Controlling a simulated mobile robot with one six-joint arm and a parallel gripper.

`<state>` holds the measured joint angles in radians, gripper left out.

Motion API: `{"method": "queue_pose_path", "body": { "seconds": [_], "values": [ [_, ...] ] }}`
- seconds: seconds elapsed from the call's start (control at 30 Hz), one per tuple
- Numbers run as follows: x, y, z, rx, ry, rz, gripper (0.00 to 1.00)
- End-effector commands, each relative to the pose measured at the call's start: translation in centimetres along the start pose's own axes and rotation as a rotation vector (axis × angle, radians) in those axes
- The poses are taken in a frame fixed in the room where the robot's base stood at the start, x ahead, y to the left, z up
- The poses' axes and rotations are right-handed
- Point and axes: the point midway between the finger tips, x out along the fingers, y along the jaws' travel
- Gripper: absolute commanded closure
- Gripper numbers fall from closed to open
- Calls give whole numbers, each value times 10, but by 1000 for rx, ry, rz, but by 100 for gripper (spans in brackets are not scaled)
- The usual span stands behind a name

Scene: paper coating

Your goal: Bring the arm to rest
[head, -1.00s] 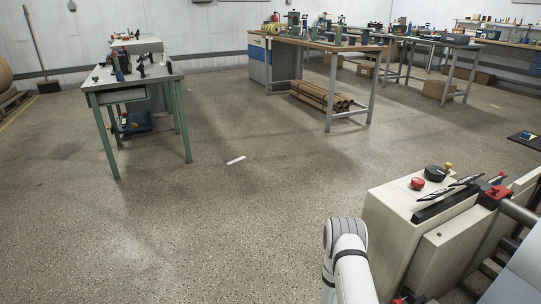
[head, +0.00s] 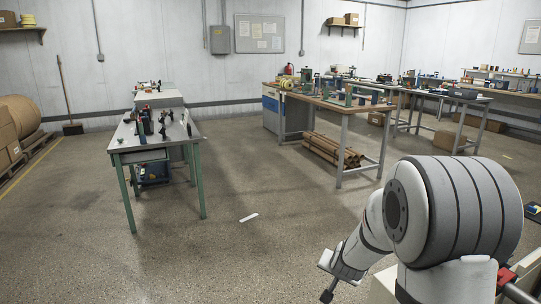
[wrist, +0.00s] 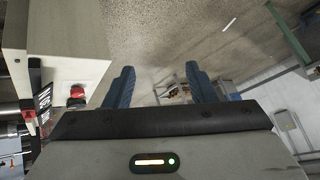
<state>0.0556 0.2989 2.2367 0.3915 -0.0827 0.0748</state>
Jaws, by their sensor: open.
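My arm fills the lower right of the head view, its large white joint in front of the machine. My gripper (head: 328,294) shows only in part at the lower end of the arm there, above the floor. In the wrist view my gripper (wrist: 160,92) has its two blue fingers spread wide apart. Nothing is between them but the floor and distant benches.
In the wrist view a pale machine cabinet (wrist: 57,45) with a red button (wrist: 77,92) stands close on the left. In the head view a green-legged table (head: 152,156) stands left, and a wooden-topped workbench (head: 335,98) stands further back. The floor (head: 235,255) between is mostly clear.

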Motion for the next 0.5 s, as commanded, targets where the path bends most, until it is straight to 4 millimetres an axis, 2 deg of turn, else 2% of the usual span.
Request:
{"method": "queue_pose_path", "body": {
  "seconds": [0.03,0.1,0.3,0.5],
  "values": [
    [-41,-12,-9,-37,-29,-19,49],
    [-81,-20,-6,-91,-83,-35,49],
    [-195,-25,9,-253,-227,-47,49],
    [-298,-9,32,-405,-355,-12,49]
  ]
}}
